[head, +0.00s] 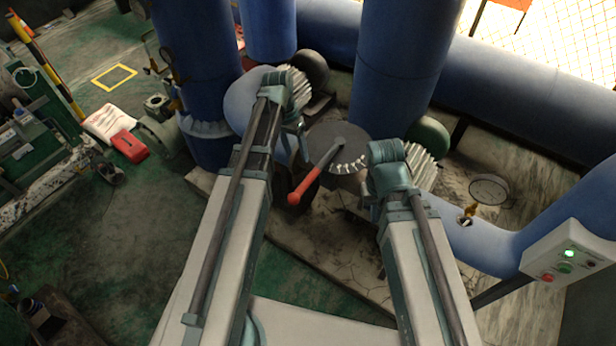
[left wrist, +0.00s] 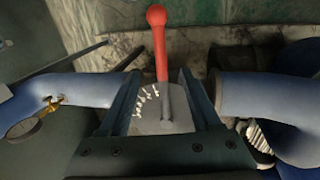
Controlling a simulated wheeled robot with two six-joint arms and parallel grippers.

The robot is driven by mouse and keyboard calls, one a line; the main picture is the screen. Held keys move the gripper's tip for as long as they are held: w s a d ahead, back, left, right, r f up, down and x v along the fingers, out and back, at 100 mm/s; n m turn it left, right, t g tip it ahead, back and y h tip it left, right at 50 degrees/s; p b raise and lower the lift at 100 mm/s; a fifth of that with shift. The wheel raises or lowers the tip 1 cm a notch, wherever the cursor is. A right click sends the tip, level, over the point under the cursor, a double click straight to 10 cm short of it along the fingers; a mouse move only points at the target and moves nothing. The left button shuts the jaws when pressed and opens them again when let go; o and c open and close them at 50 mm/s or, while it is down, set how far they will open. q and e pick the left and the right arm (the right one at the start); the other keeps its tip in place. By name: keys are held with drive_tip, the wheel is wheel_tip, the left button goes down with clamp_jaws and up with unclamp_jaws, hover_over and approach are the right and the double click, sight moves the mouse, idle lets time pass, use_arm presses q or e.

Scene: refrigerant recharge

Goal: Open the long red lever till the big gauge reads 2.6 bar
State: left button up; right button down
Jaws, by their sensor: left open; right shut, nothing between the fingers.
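The long red lever (head: 315,177) extends from a pivot on a dark round plate toward the lower left in the head view. In the left wrist view the lever (left wrist: 161,50) points up with its round knob at the top. My left gripper (left wrist: 159,85) is open, its fingers either side of the lever in that view; I cannot tell how far above it they are. In the head view my left gripper (head: 300,140) is near the lever and partly hidden. My right gripper (head: 376,200) is shut, right of the lever. The big gauge (head: 490,190) stands at right; its reading is too small to tell.
A dial plate (head: 348,166) with white marks lies under the lever. Large blue pipes (head: 405,60) rise behind it, and another runs below the gauge. A control box (head: 570,250) with a lit green light is at right.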

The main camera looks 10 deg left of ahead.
sight(304, 183)
use_arm(q)
drive_tip(key=f+b, duration=0.4)
drive_tip(key=d+f+b, duration=0.1)
drive_tip(key=f+b, duration=0.4)
drive_tip(key=s+d+f+b, duration=0.1)
drive_tip(key=f+b, duration=0.3)
drive_tip(key=shift+d+f, duration=0.25)
drive_tip(key=shift+f, duration=0.05)
drive_tip(key=shift+c, duration=0.2)
clamp_jaws()
idle(1.0)
